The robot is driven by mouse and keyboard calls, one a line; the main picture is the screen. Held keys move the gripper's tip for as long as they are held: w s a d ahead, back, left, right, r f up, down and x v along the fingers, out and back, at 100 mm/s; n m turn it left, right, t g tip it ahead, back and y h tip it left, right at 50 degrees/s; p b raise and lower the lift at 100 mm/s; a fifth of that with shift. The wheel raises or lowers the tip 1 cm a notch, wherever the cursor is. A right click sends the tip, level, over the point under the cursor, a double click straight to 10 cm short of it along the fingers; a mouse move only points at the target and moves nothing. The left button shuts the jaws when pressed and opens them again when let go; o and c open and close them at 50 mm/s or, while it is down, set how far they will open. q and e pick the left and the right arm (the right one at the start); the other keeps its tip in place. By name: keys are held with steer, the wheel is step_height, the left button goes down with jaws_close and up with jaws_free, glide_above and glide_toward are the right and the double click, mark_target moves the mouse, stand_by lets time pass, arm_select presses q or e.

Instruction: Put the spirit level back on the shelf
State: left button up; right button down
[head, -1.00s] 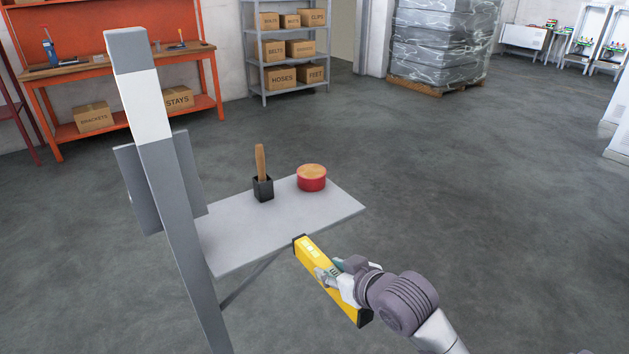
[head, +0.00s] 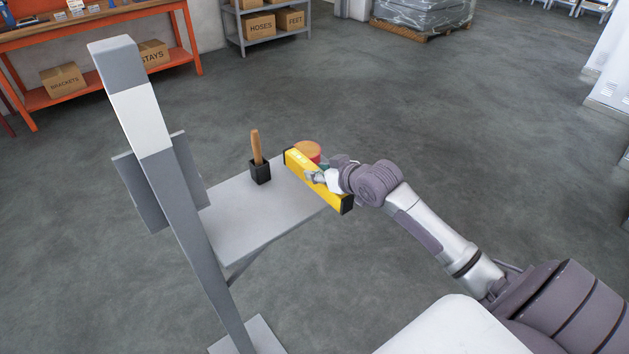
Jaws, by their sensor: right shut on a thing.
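The yellow spirit level (head: 330,193) with black end caps is in my right gripper (head: 316,176), which is shut on it near its middle. The level is over the right part of the grey shelf (head: 245,222); I cannot tell whether it touches the surface. The shelf is fixed to a grey and white post. My left gripper is out of view.
A black mallet (head: 260,171) with a wooden handle stands head down on the shelf. A red round tin (head: 308,150) with a tan top sits behind the level, partly hidden. The front left of the shelf is clear.

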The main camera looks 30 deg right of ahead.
steer(key=shift+x, duration=1.1)
steer(key=shift+d+f+p, duration=0.1)
steer(key=shift+f+p, duration=0.2)
steer(key=shift+f, duration=1.7)
steer(key=c, duration=0.8)
jaws_free()
steer(key=shift+f, duration=0.15)
steer(key=shift+o, duration=0.2)
steer(key=v, duration=1.2)
steer(key=shift+b, duration=0.3)
